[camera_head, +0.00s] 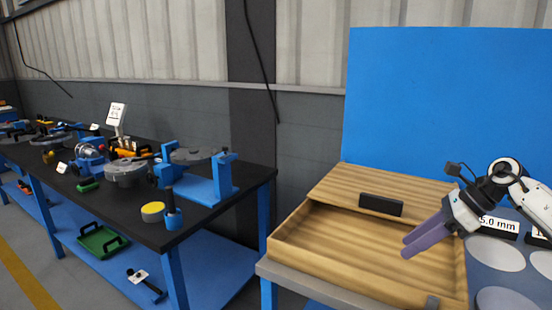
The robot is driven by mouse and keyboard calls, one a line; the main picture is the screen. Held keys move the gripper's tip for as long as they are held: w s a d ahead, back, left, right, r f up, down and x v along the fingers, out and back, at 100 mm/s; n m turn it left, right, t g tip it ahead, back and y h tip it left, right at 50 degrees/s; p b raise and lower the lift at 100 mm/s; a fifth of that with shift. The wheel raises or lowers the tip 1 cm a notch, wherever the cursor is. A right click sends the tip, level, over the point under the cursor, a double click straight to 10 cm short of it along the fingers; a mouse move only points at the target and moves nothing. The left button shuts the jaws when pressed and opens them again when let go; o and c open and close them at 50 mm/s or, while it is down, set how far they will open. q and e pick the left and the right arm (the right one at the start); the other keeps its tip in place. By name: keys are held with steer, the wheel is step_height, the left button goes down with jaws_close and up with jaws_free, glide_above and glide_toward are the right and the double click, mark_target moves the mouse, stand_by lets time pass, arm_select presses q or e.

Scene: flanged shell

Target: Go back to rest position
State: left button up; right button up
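My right gripper (406,247) comes in from the right edge, its two purple fingers pointing left and down over the wooden box. The fingers lie close together with nothing visible between them; whether they are fully shut is unclear. The shallow wooden box (292,257) stands on a grey-edged table. Its front part is open and looks empty. A wooden panel with a black handle (381,205) covers its back part. My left gripper is out of view.
Right of the box is a blue-grey surface with white discs (497,253) and a "5.0 mm" label (499,224). A blue panel (440,110) stands behind. On the left, a black-topped workbench (130,220) holds several blue and grey parts. A gap separates bench and table.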

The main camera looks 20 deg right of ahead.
steer(key=a+f+m+t+y, duration=0.25)
steer(key=a+m, duration=0.25)
steer(key=a, duration=0.4)
steer(key=a+f+m+t+y, duration=0.2)
steer(key=a+f+m, duration=0.2)
steer(key=a, duration=0.6)
steer(key=a+f+m+t+y, duration=0.3)
steer(key=a+f+m, duration=0.15)
steer(key=a, duration=0.45)
steer(key=s+f+m+g+h, duration=0.3)
steer(key=s+f+m+h, duration=0.8)
steer(key=s+f+m, duration=1.2)
steer(key=s+m, duration=0.3)
steer(key=m, duration=0.3)
steer(key=shift+a, duration=0.35)
steer(key=shift+m, duration=0.25)
